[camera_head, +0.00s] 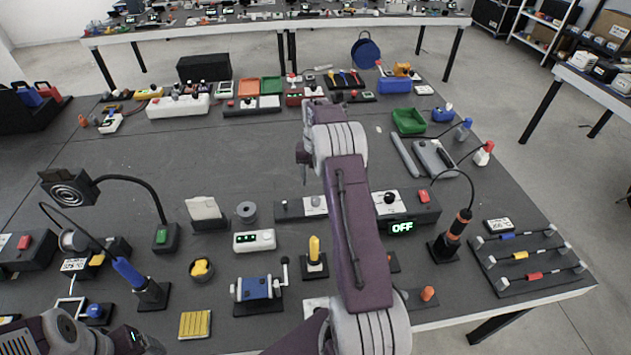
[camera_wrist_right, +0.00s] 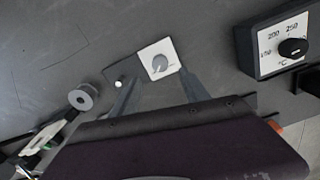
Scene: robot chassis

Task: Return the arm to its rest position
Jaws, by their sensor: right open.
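My right arm (camera_head: 348,225) rises from the bottom of the head view and reaches over the middle of the grey workbench (camera_head: 255,160). My right gripper shows in the right wrist view (camera_wrist_right: 158,77), its two grey fingers apart with nothing between them. Beyond the fingers lies a white plate with a grey dial (camera_wrist_right: 159,60). In the head view the arm's own links hide much of the gripper. Part of my left arm (camera_head: 75,338) shows at the bottom left corner; its fingertips are out of frame.
A soldering iron stand (camera_head: 452,240) is to the right. The bench's left centre is mostly clear.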

